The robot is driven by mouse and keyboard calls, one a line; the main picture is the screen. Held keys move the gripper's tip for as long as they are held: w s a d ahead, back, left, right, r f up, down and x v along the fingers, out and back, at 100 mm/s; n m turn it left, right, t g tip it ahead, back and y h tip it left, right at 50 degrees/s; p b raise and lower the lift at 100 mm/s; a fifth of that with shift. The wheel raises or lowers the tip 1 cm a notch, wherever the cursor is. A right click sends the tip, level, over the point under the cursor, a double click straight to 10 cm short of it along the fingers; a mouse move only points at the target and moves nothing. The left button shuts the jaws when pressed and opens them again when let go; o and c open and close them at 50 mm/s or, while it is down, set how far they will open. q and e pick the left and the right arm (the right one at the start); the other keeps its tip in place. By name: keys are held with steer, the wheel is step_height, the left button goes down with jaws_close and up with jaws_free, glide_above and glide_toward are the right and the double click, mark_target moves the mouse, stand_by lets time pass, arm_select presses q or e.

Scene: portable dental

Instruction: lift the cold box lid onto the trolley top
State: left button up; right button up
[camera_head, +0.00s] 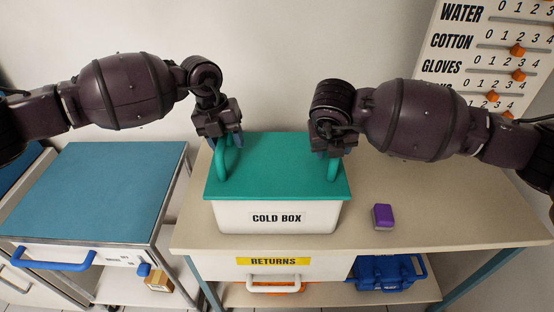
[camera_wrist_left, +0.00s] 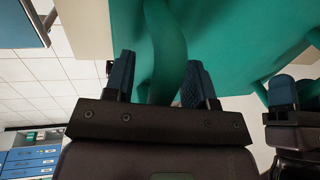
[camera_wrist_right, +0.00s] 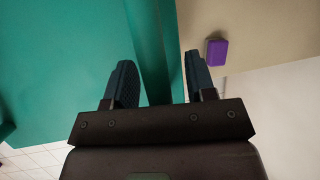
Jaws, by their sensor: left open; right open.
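The cold box (camera_head: 277,218) is a white box on the table, with its green lid (camera_head: 280,178) on top. The lid has a left handle (camera_head: 220,165) and a right handle (camera_head: 333,168). My left gripper (camera_head: 231,141) is open at the left handle; in the left wrist view its fingers (camera_wrist_left: 158,82) stand on either side of the green handle. My right gripper (camera_wrist_right: 160,82) is open, its fingers on either side of the right handle (camera_wrist_right: 152,50). In the head view it partly hides that handle. The trolley top (camera_head: 95,190) is a bare blue surface at the left.
A purple block (camera_head: 383,216) lies on the beige table (camera_head: 440,215) to the right of the box. A returns drawer (camera_head: 290,268) and a blue case (camera_head: 385,272) are below. A board with orange sliders (camera_head: 490,60) is on the back wall. The trolley has a blue handle (camera_head: 48,262).

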arm_select(q)
jaws_close()
arm_select(e)
jaws_close()
arm_select(q)
steer(key=shift+r, duration=0.1)
arm_select(e)
steer(key=shift+r, duration=0.1)
